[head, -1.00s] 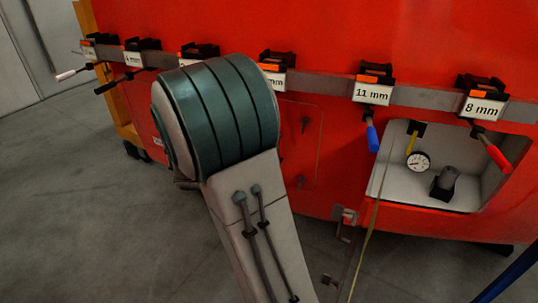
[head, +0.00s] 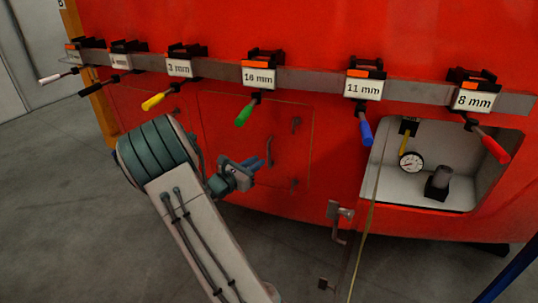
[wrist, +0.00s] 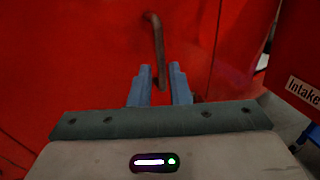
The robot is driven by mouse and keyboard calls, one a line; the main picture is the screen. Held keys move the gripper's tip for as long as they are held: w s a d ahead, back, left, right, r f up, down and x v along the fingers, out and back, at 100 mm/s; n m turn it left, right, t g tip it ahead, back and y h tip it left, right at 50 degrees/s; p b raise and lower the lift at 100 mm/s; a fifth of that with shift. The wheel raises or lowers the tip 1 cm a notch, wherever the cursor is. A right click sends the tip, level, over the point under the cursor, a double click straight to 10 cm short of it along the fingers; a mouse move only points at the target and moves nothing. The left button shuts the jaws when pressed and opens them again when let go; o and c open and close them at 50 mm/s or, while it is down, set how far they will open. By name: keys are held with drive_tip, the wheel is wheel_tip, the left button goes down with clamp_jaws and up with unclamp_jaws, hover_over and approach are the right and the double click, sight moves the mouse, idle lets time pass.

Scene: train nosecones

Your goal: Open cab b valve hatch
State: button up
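A closed red hatch (head: 225,125) is outlined in the red nosecone, flush with the surface around it. Which hatch is cab b's cannot be read. A dark bar handle (head: 270,150) stands on its right part, with small latches (head: 295,125) near the right edge. My gripper (head: 254,164) is just left of the handle in the head view. In the wrist view, my gripper's blue fingers (wrist: 162,84) are apart, and the handle (wrist: 158,45) rises beyond them, its lower end appearing between the tips. Contact cannot be told.
A grey rail (head: 215,72) above carries several clamps with size labels and coloured handles. An open recess (head: 465,150) at right holds a gauge (head: 411,162). A hook-like bracket (head: 338,220) hangs below.

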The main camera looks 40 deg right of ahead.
sight(269, 166)
drive_tip(key=d, duration=0.3)
drive_tip(key=w+d, duration=0.1)
drive_tip(key=d, duration=0.3)
drive_tip(key=shift+w, duration=0.15)
clamp_jaws()
